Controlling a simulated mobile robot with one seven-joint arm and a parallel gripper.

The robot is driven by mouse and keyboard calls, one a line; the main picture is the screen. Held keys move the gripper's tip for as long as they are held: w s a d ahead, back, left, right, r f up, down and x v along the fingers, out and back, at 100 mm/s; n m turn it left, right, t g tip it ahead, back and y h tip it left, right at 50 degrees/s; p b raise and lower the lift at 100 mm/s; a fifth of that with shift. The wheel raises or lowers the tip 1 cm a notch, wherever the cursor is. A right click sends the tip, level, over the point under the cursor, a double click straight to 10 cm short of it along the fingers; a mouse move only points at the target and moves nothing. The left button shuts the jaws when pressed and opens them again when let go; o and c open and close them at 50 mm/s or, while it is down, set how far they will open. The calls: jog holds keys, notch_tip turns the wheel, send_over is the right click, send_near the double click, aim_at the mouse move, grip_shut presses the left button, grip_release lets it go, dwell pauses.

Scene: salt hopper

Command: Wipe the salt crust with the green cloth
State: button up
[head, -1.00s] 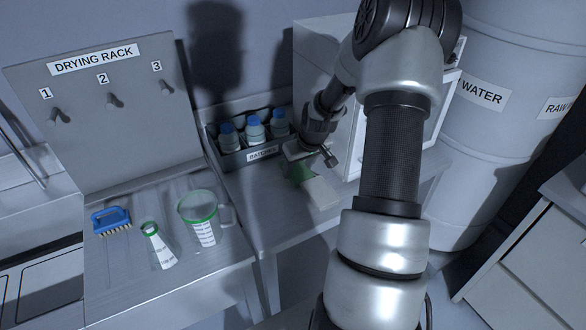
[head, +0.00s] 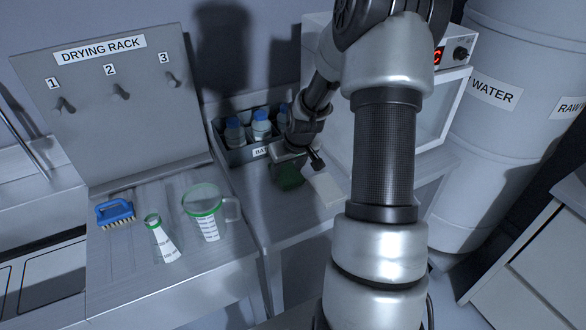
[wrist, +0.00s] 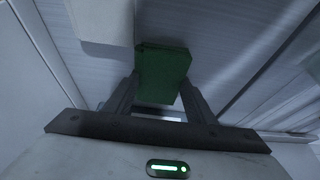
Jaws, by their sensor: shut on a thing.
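My gripper (head: 290,163) is low over the grey bench in front of the bottle rack. It is shut on the green cloth (head: 288,177), a small folded-looking block. In the wrist view the green cloth (wrist: 162,75) sits between the two fingers (wrist: 155,98). A flat pale slab (head: 327,187) lies just right of the cloth in the head view. I cannot tell whether the cloth touches the bench. I cannot make out the salt crust for certain in either view.
A rack of blue-capped bottles (head: 261,125) stands behind the gripper. A white cabinet with a red display (head: 438,57) is to the right.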

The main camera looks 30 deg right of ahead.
aim_at(270, 181)
jog(key=shift+a, duration=0.85)
jog(key=shift+a+f+b, duration=0.1)
jog(key=shift+a+b, duration=0.8)
jog(key=shift+a, duration=0.8)
jog(key=shift+r+p, duration=2)
jog(key=shift+r, duration=1.05)
notch_tip(270, 181, up, 3)
jog(key=shift+p, duration=0.9)
